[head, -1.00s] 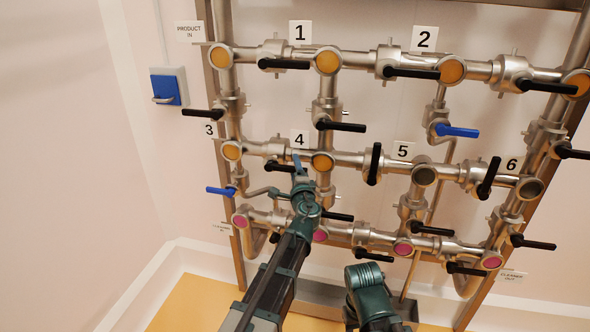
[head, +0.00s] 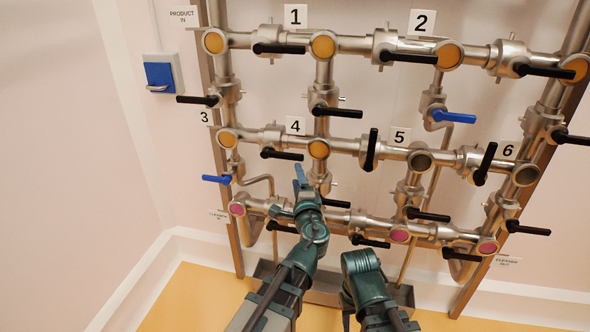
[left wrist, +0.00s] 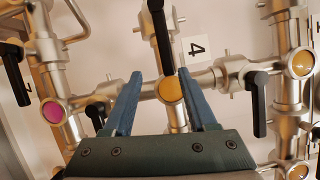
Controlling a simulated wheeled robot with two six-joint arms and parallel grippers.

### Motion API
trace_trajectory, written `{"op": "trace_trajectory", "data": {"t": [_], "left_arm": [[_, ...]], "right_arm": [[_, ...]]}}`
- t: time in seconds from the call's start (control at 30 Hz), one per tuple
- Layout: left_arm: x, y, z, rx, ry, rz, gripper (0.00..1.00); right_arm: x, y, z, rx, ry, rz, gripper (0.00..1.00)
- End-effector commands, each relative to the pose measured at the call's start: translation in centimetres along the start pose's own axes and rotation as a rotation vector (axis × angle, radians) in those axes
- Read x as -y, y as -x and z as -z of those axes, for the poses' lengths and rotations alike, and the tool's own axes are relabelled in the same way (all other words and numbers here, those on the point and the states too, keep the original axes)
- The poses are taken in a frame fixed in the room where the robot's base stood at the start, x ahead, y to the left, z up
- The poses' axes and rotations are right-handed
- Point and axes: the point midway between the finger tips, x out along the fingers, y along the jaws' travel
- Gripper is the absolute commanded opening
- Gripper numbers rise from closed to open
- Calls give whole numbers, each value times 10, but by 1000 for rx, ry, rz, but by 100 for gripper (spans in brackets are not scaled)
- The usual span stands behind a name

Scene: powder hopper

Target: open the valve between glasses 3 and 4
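The valve between glasses 3 and 4 has a black handle (head: 281,153), which lies along the pipe. Glass 3 (head: 227,138) and glass 4 (head: 318,149) are both orange. My left gripper (head: 300,172) is just below and right of the handle in the head view, apart from it. In the left wrist view its two blue fingers (left wrist: 160,98) are spread and empty. Glass 4 (left wrist: 172,90) shows beyond and between them, and the black handle (left wrist: 160,35) runs upward from near it. My right gripper is not visible; only a teal part of that arm shows.
Neighbouring handles are close: one above glass 4 (head: 337,112), an upright one right of it (head: 370,150), and a blue one (head: 216,179) below glass 3. A lower pipe row with magenta glasses (head: 400,235) runs beneath.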

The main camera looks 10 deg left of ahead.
Motion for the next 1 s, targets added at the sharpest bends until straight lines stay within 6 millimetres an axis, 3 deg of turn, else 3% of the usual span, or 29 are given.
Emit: {"op": "trace_trajectory", "data": {"t": [0.2,0.77,0.87,1.0], "left_arm": [[0,16,0,-1,0,0,57],[0,17,0,2,3,-2,57],[0,18,-7,30,45,-33,57],[-14,29,-31,152,211,-181,57]], "right_arm": [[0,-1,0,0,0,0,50],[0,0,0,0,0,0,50],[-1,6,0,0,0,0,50],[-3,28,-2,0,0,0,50]]}}
